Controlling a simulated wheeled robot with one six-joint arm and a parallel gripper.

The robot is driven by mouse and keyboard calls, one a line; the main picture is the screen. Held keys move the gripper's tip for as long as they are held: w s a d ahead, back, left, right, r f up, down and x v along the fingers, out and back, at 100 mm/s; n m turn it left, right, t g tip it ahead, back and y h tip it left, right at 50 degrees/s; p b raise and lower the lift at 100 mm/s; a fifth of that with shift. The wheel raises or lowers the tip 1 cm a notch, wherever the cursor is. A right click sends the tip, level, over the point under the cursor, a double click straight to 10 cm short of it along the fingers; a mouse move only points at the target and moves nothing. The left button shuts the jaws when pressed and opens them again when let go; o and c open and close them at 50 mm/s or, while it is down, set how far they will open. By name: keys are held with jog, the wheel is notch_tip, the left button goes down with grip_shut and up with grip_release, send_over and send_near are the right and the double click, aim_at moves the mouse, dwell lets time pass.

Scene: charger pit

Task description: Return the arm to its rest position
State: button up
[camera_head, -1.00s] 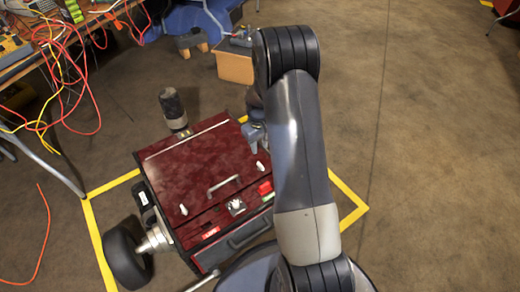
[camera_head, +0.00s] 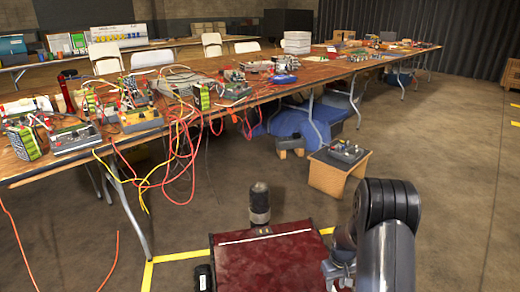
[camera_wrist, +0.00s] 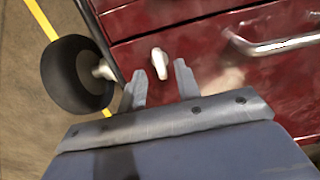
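My arm (camera_head: 388,245) is at the lower right of the head view, bent over the right side of a dark red wheeled machine (camera_head: 265,262). In the wrist view my gripper (camera_wrist: 160,80) shows two fingers apart with nothing between them. Beyond the fingertips is the red lid (camera_wrist: 205,55), with a small white latch (camera_wrist: 159,63) in line with the gap and a metal handle (camera_wrist: 275,42) to the right. I cannot tell how far the fingertips are from the lid. The lower arm is cut off by the head view's bottom edge.
A black wheel (camera_wrist: 75,75) sits beside the machine, and yellow floor tape (camera_head: 180,256) runs around it. A small wooden box (camera_head: 337,172) stands behind the arm. A long cluttered table (camera_head: 200,120) with hanging cables (camera_head: 180,150) fills the back left. Floor at right is clear.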

notch_tip(320, 180, down, 2)
jog(key=shift+f+b, duration=0.2)
jog(key=shift+b, duration=0.1)
jog(key=shift+r, duration=0.1)
dwell(0.3)
